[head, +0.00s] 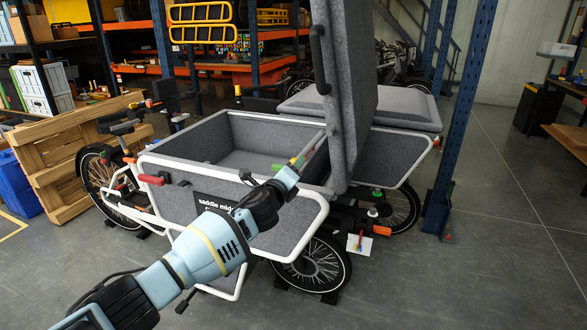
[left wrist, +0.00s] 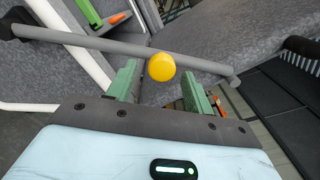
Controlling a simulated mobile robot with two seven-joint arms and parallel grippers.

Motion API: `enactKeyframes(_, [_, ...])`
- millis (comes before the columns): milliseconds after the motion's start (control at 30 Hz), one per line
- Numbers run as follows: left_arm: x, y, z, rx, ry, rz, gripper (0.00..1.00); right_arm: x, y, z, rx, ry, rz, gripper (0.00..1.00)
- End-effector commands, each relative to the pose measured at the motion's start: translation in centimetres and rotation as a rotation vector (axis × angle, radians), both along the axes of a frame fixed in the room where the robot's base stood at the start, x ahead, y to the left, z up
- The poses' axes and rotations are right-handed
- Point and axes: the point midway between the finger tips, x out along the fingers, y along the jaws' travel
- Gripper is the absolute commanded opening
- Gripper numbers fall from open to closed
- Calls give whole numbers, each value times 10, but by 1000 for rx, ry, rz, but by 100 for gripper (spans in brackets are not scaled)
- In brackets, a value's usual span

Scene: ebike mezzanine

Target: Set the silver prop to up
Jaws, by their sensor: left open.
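A grey rod, which looks like the silver prop (left wrist: 100,43), runs across the left wrist view, sloping down to the right. A round yellow knob (left wrist: 161,67) shows at its middle. My left gripper (left wrist: 160,88) is open, with its two green fingers apart on either side of the knob. Whether the fingers touch the rod cannot be told. In the head view my left gripper (head: 299,163) is at the right end of the grey cargo box (head: 238,128), beside the raised grey lid (head: 352,90). There the prop is hard to make out. My right gripper is not in view.
A second cargo bike with a closed grey lid (head: 365,108) stands behind. A blue post (head: 460,115) rises to the right. A wooden pallet (head: 65,165) and shelves (head: 265,75) stand at the left and back. The floor (head: 500,235) at the right is clear.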

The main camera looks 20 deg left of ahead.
Motion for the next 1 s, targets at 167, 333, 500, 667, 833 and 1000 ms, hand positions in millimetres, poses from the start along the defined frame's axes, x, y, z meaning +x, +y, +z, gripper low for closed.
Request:
enactKeyframes(167, [-24, 2, 6, 1, -6, -2, 52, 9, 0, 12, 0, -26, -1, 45])
enactKeyframes(333, [-46, 3, 5, 1, -5, -2, 52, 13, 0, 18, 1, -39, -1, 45])
enactKeyframes(500, [-61, 4, 3, 0, -3, -2, 52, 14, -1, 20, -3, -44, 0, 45])
enactKeyframes(667, [-66, 4, 2, 0, -2, -1, 52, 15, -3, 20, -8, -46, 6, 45])
enactKeyframes(833, [-66, 4, 1, 0, -1, -2, 52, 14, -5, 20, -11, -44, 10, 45])
enactKeyframes(1000, [-66, 4, 1, 0, -1, -2, 52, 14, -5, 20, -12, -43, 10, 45])
